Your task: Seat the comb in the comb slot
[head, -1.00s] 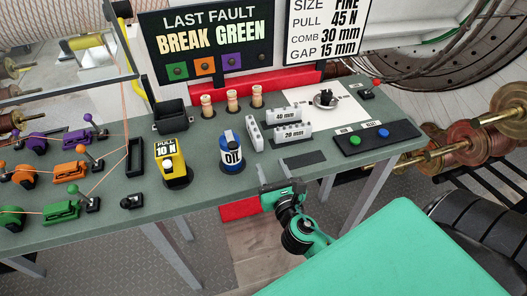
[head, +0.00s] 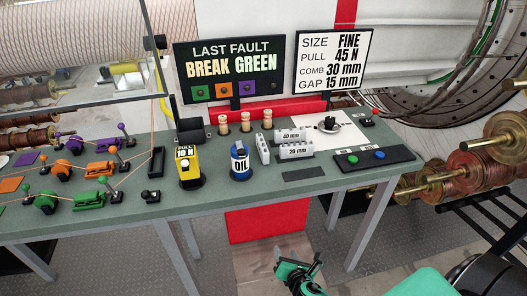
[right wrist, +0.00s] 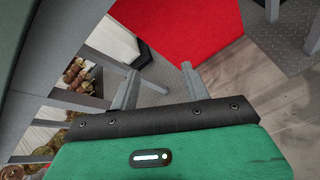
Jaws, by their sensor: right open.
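Three pale comb blocks stand on the green-grey bench: one marked 40 mm (head: 290,135), one marked 20 mm (head: 297,151), and one turned end-on (head: 263,149) whose label I cannot read. A dark flat rectangle (head: 300,181) lies in front of them; I cannot tell whether it is the comb slot. My right gripper (head: 315,264) is low in front of the bench, apart from the combs. In the right wrist view its two fingers (right wrist: 160,85) are spread with nothing between them. My left gripper is not in view.
The sign (head: 334,62) reads COMB 30 mm. A yellow PULL block (head: 188,165) and a blue OIL can (head: 240,162) stand left of the combs. A button panel (head: 374,158) is at the right. A red panel (head: 268,222) hangs below the bench.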

